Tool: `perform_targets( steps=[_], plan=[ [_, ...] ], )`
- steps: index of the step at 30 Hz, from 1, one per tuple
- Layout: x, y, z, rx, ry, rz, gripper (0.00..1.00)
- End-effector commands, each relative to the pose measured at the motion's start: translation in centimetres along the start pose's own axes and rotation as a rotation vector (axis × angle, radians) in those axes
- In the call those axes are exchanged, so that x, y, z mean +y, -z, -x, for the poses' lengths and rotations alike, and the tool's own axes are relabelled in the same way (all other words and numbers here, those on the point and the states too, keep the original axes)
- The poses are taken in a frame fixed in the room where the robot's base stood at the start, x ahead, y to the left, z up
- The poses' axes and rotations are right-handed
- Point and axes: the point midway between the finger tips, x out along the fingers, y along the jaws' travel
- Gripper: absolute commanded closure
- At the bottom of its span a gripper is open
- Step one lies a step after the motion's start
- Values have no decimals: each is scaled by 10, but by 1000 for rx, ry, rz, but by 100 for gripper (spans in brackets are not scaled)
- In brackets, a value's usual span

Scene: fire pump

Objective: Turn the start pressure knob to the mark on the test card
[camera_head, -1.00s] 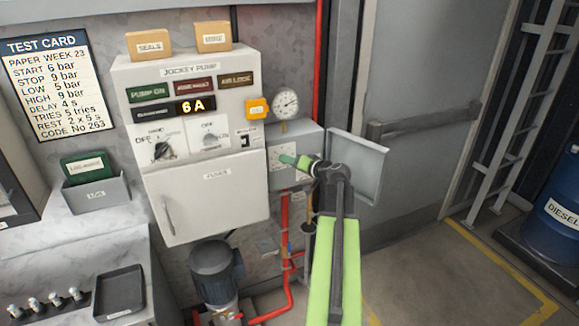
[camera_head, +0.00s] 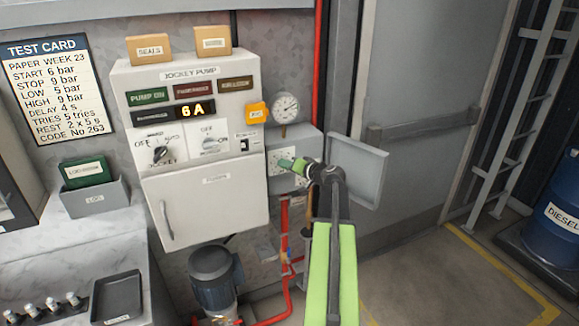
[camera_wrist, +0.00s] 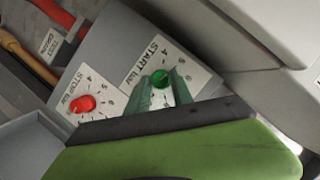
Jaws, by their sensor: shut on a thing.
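The start pressure knob (camera_wrist: 160,77) is green and sits on a white dial plate (camera_wrist: 140,79) marked "START bar". My gripper (camera_wrist: 165,88) is shut on this knob, its green fingers either side of it. The knob's pointer direction is too small to tell. In the head view my gripper (camera_head: 285,164) reaches the open grey control box (camera_head: 307,145), and its fingers hide the knob. The test card (camera_head: 57,88) hangs on the wall at the left and reads "START 6 bar", "STOP 9 bar".
A red stop knob (camera_wrist: 82,104) sits on its own dial beside the start dial. The box's open door (camera_head: 357,168) stands right of my gripper. A pressure gauge (camera_head: 285,108) is above the box. The jockey pump cabinet (camera_head: 205,205) is at its left.

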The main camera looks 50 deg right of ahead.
Motion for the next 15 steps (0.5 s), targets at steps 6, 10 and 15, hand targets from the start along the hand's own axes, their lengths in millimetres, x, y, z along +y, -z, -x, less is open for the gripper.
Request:
perform_targets(
  steps=[6,10,15],
  plan=[
    [4,-1,1,11,-10,-16,100],
    [4,-3,1,10,10,-62,100],
    [6,-5,0,9,54,-165,100]
  ],
)
